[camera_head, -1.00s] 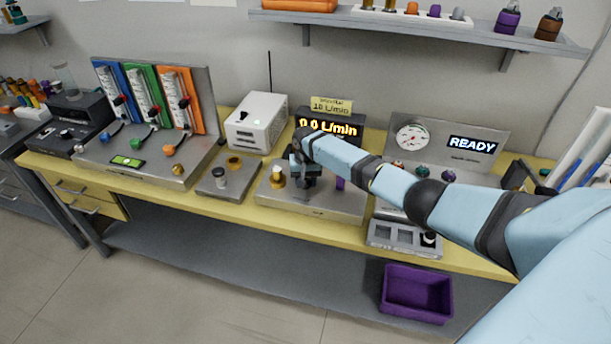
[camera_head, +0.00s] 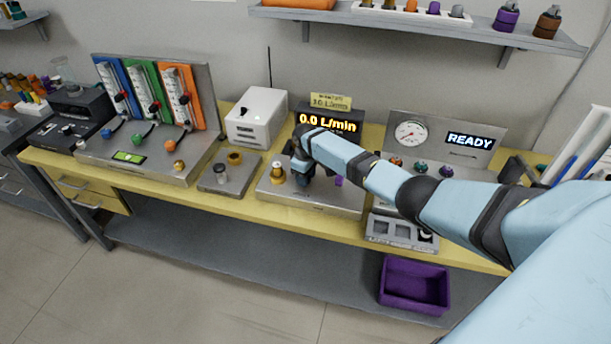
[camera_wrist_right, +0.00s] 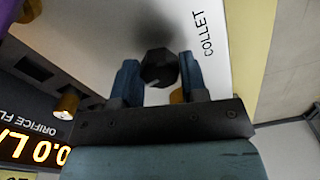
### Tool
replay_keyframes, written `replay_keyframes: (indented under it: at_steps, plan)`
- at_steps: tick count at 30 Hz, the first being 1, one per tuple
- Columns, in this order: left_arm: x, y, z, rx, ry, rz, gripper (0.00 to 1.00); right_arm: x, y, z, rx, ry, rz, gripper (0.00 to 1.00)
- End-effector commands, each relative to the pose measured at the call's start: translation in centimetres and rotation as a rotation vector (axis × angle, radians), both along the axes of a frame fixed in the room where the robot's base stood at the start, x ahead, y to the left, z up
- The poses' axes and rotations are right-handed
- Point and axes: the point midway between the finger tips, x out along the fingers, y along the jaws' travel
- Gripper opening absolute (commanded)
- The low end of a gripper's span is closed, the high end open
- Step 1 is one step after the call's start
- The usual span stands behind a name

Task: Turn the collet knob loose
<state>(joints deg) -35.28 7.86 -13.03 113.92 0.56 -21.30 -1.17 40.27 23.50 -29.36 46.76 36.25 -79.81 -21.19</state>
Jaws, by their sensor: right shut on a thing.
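The collet knob (camera_wrist_right: 159,68) is a dark faceted knob in the right wrist view, beside the printed word COLLET on a light metal plate (camera_wrist_right: 205,75). My right gripper (camera_wrist_right: 158,72) has one blue finger on each side of the knob and is shut on it. In the head view my right gripper (camera_head: 301,168) is low over the middle metal plate (camera_head: 320,197), and it hides the knob there. My left gripper is not in view.
A brass fitting (camera_head: 277,172) stands just left of my right gripper. Behind is a display (camera_head: 328,125) reading 0.0 L/min. A gauge panel reading READY (camera_head: 470,141) stands to the right. A purple bin (camera_head: 414,285) sits below the bench.

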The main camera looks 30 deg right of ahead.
Motion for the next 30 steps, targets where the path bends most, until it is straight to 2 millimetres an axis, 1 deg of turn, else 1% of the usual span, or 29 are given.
replay_keyframes:
  at_steps: [14, 30]
  plan:
    - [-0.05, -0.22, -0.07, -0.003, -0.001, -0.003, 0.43, 0.03, -0.03, -0.03, 0.0, 0.0, 0.453, 0.16]
    - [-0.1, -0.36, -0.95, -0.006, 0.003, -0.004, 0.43, 0.11, -0.05, -0.04, 0.0, -0.001, 0.963, 0.16]
